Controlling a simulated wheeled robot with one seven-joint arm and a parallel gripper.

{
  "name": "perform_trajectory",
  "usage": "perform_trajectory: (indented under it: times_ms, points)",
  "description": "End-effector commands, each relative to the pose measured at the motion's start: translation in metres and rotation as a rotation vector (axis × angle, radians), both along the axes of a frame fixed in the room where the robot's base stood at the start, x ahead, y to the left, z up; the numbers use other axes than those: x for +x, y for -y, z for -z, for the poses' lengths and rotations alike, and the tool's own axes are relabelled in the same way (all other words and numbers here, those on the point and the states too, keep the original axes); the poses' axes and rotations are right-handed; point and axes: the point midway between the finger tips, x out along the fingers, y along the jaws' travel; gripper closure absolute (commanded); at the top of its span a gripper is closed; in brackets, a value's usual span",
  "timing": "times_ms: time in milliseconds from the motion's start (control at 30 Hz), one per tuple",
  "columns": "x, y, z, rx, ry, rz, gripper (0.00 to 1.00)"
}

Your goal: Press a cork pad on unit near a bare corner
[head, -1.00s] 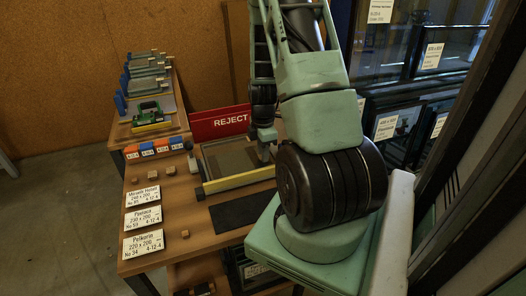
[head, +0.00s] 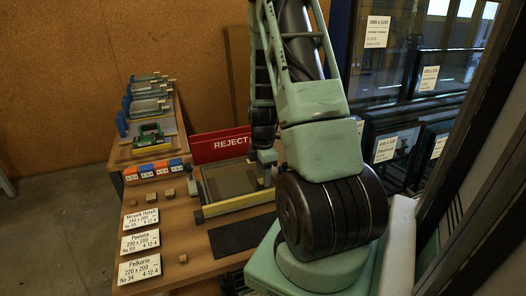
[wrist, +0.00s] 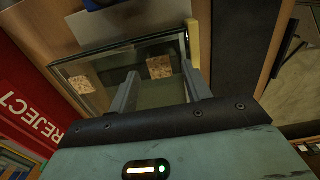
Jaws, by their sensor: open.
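The glass unit (head: 228,186) lies on the bench beside the yellow bar (head: 238,203); it also shows in the wrist view (wrist: 105,72). My gripper (wrist: 159,72) is open above the unit, near its yellow-bar side. A speckled cork piece (wrist: 159,67) appears between the fingertips, near a corner of the unit; I cannot tell whether the fingers touch it. In the head view my gripper (head: 266,178) is small and partly hidden by my arm.
Small cork-coloured blocks (head: 169,193) lie on the bench left of the unit. White label cards (head: 139,242) line the left side. A red REJECT sign (head: 222,146) stands behind the unit. A dark mat (head: 240,238) lies in front. Glass racks stand at right.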

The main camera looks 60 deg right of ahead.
Motion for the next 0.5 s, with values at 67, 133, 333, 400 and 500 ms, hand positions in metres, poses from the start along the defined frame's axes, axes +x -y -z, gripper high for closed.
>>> perform_trajectory:
  times_ms: [67, 133, 333, 400, 500]
  points:
    - [0.001, 0.001, -0.014, -0.005, 0.004, 0.0, 0.51]
    - [0.001, 0.001, -0.028, -0.005, 0.005, -0.001, 0.51]
    - [0.001, 0.001, -0.075, -0.005, 0.005, 0.0, 0.51]
    - [0.001, 0.001, -0.092, -0.005, 0.005, 0.001, 0.51]
    - [0.001, 0.001, -0.114, -0.005, 0.005, -0.001, 0.51]
